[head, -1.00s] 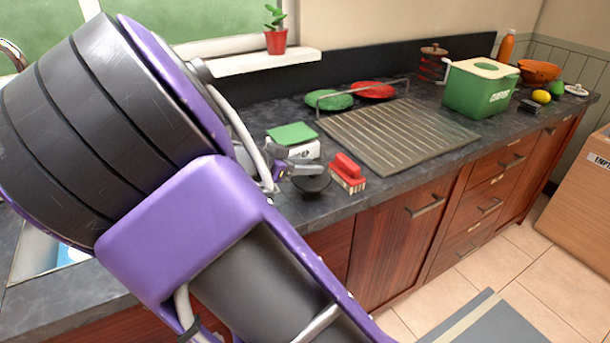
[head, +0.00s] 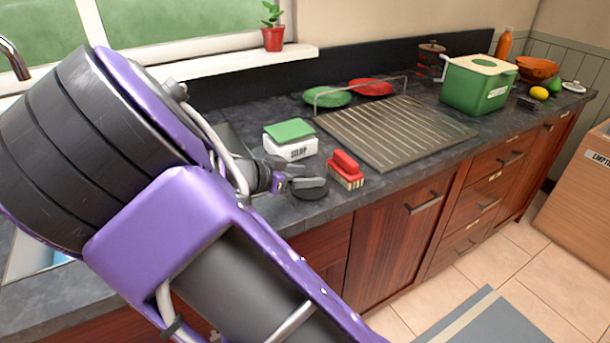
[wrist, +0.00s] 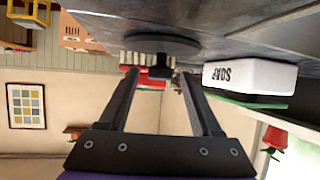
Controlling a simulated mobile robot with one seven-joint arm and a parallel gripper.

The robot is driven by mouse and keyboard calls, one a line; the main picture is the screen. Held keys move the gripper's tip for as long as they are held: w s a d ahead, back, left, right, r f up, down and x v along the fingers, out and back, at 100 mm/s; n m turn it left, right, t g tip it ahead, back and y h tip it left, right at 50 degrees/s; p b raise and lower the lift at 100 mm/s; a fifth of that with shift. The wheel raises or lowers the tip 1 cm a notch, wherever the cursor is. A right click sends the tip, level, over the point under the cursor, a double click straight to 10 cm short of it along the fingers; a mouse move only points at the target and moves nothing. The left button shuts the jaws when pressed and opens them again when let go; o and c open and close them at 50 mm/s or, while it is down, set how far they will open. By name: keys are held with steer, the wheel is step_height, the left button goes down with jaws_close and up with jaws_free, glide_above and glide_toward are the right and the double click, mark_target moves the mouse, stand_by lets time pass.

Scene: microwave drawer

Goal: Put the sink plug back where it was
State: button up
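The sink plug (head: 310,193) is a dark round disc lying on the dark countertop near its front edge. In the wrist view, which is upside down, the plug (wrist: 150,45) shows with a short knob on its face. My gripper (head: 303,183) is at the plug, low over the counter. In the wrist view my gripper (wrist: 158,73) is open, its two fingers apart on either side of the knob, with no visible grip on it. Part of the sink (head: 35,260) shows at the left, mostly hidden behind my arm; its drain is not visible.
A red brush (head: 346,170) stands right beside the plug. A white soap box with a green sponge (head: 290,140) stands behind it. A ribbed metal drainer (head: 400,130) and a green caddy (head: 478,88) lie further right.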

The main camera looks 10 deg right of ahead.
steer(key=shift+r, duration=0.1)
steer(key=shift+r+p, duration=0.25)
steer(key=shift+p, duration=0.15)
steer(key=v, duration=1.2)
steer(key=shift+f+p, duration=0.2)
steer(key=shift+p, duration=0.1)
